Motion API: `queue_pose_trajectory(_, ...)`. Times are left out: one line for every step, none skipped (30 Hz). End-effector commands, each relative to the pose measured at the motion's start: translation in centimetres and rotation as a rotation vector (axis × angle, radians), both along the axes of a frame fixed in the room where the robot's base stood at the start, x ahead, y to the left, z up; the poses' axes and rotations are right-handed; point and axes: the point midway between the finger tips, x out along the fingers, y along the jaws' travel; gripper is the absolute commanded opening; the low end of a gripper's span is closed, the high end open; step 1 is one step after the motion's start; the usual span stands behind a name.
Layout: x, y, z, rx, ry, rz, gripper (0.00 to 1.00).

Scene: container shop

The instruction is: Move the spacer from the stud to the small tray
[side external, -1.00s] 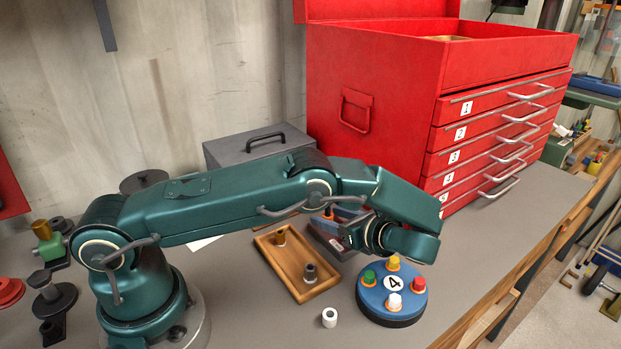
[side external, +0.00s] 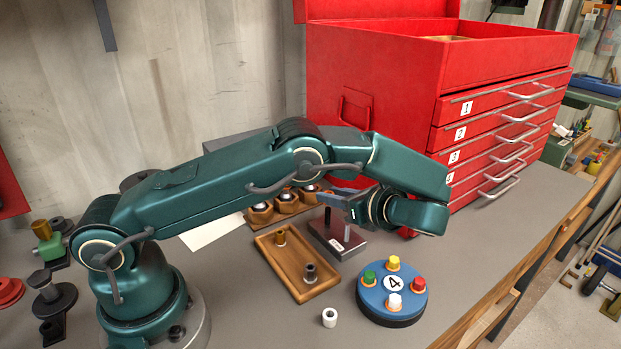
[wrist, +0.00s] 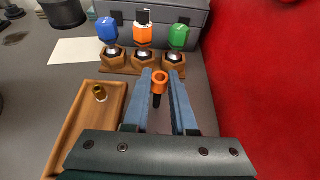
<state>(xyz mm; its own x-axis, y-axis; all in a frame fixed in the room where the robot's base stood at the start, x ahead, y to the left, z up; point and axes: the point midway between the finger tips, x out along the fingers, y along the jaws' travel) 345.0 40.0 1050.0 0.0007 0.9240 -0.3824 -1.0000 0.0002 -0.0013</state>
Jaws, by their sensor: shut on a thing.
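An orange ring-shaped spacer (wrist: 160,82) sits between the fingertips of my gripper (wrist: 160,74) in the wrist view. My gripper is shut on it. A dark stud (wrist: 157,101) shows just below the spacer; I cannot tell whether the spacer is clear of it. In the side view my gripper (side external: 332,196) is over a dark block (side external: 322,235) with thin upright studs, and the spacer is hard to make out there. The small wooden tray (side external: 292,257) lies left of the block, holding a brass piece (side external: 280,237) and a dark piece (side external: 310,273).
A wooden rack (wrist: 120,66) with blue, orange and green-topped pieces stands behind. The red tool chest (side external: 375,110) rises close on the right.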

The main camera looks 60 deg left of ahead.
Motion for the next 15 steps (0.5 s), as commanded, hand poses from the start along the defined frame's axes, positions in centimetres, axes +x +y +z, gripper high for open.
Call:
queue_pose_trajectory(0.0,0.0,1.3,-0.002,-0.005,0.0,0.0)
queue_pose_trajectory(0.0,0.0,2.1,-0.002,-0.008,0.0,0.0)
queue_pose_trajectory(0.1,0.0,3.2,-0.003,-0.009,-0.001,0.0)
queue_pose_trajectory(0.0,0.0,4.1,-0.003,-0.008,0.0,0.0)
queue_pose_trajectory(0.0,0.0,4.9,-0.003,-0.009,0.0,0.0)
queue_pose_trajectory(0.1,0.0,6.0,-0.004,-0.009,-0.001,0.0)
queue_pose_trajectory(0.0,0.0,6.7,-0.003,-0.007,0.001,0.0)
queue_pose_trajectory(0.0,0.0,7.4,-0.004,-0.007,0.0,0.0)
queue_pose_trajectory(0.0,0.0,8.4,-0.002,-0.008,0.0,0.0)
queue_pose_trajectory(0.0,0.0,9.0,-0.002,-0.007,0.0,0.0)
queue_pose_trajectory(0.0,0.0,9.5,-0.002,-0.007,0.0,0.0)
queue_pose_trajectory(0.0,0.0,10.2,-0.003,-0.004,0.001,0.0)
queue_pose_trajectory(0.0,0.0,10.7,-0.002,-0.004,0.0,0.0)
queue_pose_trajectory(0.0,0.0,11.1,-0.002,-0.004,-0.001,0.0)
queue_pose_trajectory(0.0,0.0,11.6,-0.001,-0.003,-0.001,0.0)
